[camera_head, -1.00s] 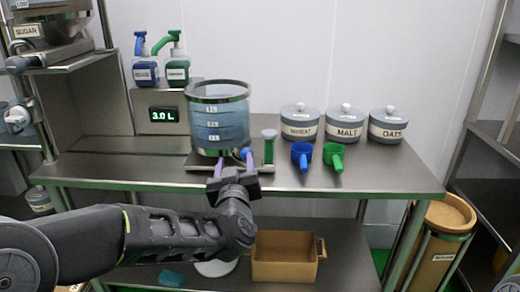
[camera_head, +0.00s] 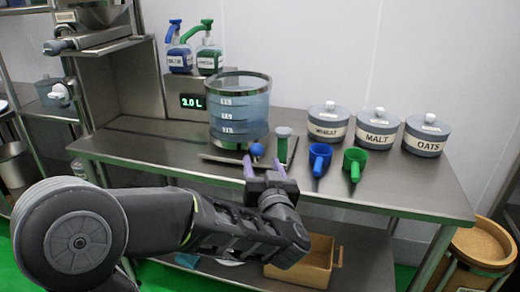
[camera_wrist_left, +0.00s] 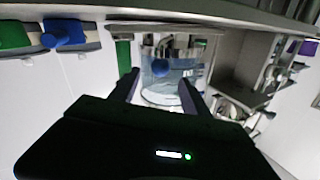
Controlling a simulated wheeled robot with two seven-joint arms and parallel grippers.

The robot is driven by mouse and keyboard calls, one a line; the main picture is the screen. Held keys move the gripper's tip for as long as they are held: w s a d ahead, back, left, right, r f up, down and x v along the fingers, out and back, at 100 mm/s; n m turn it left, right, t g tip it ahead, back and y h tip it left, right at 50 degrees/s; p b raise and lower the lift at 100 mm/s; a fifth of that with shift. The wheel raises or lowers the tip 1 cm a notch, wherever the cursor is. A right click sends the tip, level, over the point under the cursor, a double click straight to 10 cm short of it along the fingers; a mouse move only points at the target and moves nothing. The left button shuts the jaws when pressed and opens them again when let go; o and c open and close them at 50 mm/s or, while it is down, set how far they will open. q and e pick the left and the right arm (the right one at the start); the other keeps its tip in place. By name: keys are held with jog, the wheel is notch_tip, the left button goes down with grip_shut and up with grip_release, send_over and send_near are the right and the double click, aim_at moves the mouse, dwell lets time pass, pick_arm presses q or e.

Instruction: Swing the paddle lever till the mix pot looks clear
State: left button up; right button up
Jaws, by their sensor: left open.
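The mix pot (camera_head: 228,112), a clear bluish cylinder with a dark rim and volume marks, stands on a flat metal base on the table. Its contents look pale blue; I cannot tell how evenly mixed they are. A blue ball knob (camera_head: 257,150), apparently the paddle lever's end, shows at the pot's front right. My left gripper (camera_head: 264,168) is open in front of it, with the purple fingers to either side of the knob's line. In the left wrist view the knob (camera_wrist_left: 160,67) appears between the fingers, before the pot; contact is not clear. My right gripper is out of view.
A green post (camera_head: 282,148) stands just right of the knob. Blue (camera_head: 319,158) and green (camera_head: 355,162) scoops and jars labelled wheat, malt (camera_head: 376,130) and oats stand farther right. A 3.0 L display (camera_head: 193,101) and two pump bottles are behind left.

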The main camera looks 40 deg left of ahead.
aim_at(258, 153)
pick_arm(q)
jog(key=shift+a, duration=0.1)
jog(key=x, duration=0.7)
jog(key=shift+w+a+b, duration=0.25)
jog(key=shift+w+b, duration=0.05)
jog(key=shift+w, duration=0.05)
grip_shut()
dwell(1.1)
